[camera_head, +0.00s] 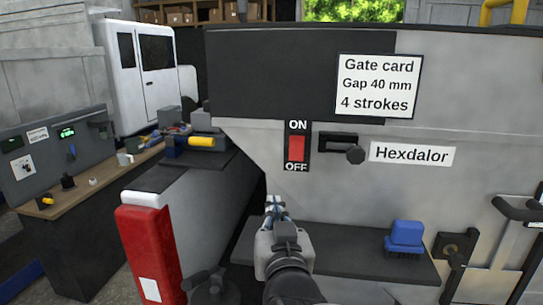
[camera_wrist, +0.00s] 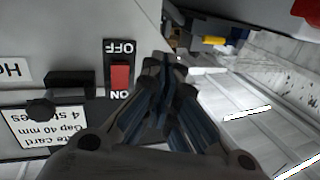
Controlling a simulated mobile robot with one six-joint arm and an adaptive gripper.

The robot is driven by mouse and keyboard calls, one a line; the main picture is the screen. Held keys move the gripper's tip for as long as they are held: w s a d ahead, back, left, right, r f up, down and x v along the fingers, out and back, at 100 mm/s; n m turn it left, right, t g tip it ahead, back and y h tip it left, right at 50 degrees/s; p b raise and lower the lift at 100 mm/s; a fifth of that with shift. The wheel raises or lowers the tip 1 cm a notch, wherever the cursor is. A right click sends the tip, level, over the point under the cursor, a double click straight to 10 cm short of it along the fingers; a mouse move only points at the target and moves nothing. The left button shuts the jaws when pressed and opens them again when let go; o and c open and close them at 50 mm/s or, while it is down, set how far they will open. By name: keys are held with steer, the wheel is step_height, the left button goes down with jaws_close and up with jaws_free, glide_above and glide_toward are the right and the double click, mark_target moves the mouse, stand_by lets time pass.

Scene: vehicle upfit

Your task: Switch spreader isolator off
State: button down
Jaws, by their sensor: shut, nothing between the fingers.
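The spreader isolator is a red rocker switch (camera_head: 297,148) on a black plate on the grey hopper wall, marked ON above and OFF below. Its red rocker fills the middle of the plate; which way it is tipped is too small to tell. It also shows in the wrist view (camera_wrist: 120,77), upside down, just left of the fingers. My gripper (camera_head: 275,205) is shut and empty, below and slightly left of the switch in the head view. The fingertips (camera_wrist: 165,62) appear apart from the switch. Nothing hides the switch.
A red box (camera_head: 150,254) and workbench (camera_head: 100,185) stand left.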

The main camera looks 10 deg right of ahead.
steer(key=shift+s+d+r+m+t+h, duration=0.4)
steer(key=shift+r+t+h, duration=0.3)
steer(key=shift+h, duration=0.4)
steer(key=shift+s+d+r+m+t+h, duration=0.4)
steer(key=shift+r+t+h, duration=0.25)
steer(key=shift+h, duration=0.45)
steer(key=shift+s+d+r+m+t+h, duration=0.35)
steer(key=shift+r+t+h, duration=0.3)
steer(key=shift+h, duration=0.45)
steer(key=shift+r, duration=0.1)
steer(key=shift+w, duration=0.1)
steer(key=p, duration=0.3)
glide_toward(297, 144)
step_height(297, 144, up, 4)
steer(key=w, duration=0.1)
steer(key=w+d+f, duration=0.1)
steer(key=w, duration=0.1)
steer(key=shift+w+d+f, duration=0.2)
steer(key=shift+w+f, duration=0.15)
steer(key=shift+w, duration=0.05)
steer(key=shift+w+d+f, duration=0.1)
steer(key=shift+w, duration=0.2)
